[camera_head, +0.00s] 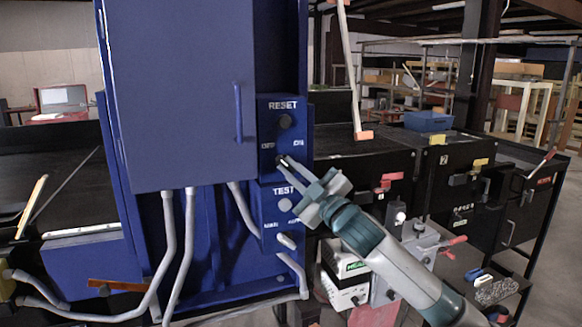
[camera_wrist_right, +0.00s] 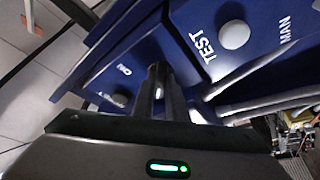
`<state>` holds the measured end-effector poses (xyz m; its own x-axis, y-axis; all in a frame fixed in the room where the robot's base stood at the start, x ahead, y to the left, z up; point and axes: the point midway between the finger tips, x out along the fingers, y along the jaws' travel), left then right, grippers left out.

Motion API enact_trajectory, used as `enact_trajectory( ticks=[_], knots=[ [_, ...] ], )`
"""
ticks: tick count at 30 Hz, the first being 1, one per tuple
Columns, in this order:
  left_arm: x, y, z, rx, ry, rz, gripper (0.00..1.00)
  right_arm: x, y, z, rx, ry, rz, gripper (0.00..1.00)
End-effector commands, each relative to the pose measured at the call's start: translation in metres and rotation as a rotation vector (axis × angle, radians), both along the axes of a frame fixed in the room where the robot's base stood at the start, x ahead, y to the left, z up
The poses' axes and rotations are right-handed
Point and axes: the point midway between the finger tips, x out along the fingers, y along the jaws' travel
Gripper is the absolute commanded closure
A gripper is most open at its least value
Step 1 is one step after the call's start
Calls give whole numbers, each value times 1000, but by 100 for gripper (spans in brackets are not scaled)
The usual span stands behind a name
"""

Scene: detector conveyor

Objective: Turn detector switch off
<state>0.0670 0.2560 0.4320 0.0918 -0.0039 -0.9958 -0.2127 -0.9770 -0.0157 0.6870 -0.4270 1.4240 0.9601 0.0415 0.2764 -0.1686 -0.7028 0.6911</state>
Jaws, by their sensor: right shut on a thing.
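The blue detector panel (camera_head: 284,102) carries a RESET button with OFF and ON labels below it. My right gripper (camera_head: 287,164) reaches in from the lower right and is shut on the small switch handle between and just below these labels. The fingers hide most of the handle, so I cannot tell which way it points. In the right wrist view the closed fingers (camera_wrist_right: 160,88) meet the blue panel, with a pale bit between them. My left gripper is not in view.
The TEST button (camera_head: 285,205) and a MAN switch (camera_head: 287,241) are just below my fingers. A blue cabinet door (camera_head: 185,95) with a vertical handle (camera_head: 238,112) is left of the switch. Grey pipes (camera_head: 169,240) run below it. Black conveyor stations stand to the right.

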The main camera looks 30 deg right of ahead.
Motion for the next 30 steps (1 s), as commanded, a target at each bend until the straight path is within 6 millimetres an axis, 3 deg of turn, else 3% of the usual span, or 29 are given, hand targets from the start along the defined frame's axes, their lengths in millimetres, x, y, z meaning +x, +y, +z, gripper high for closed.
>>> enact_trajectory(
  ticks=[16, 17, 19, 30],
  knots=[
    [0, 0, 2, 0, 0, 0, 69, 0, 0, 0, -38, 9, -2, 100],
    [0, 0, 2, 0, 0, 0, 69, 0, 0, 0, -38, 9, -2, 85],
    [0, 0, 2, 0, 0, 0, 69, 0, 0, 0, -38, 9, -2, 69],
    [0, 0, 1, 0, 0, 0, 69, -1, 0, -1, -37, 8, 0, 69]
  ],
)
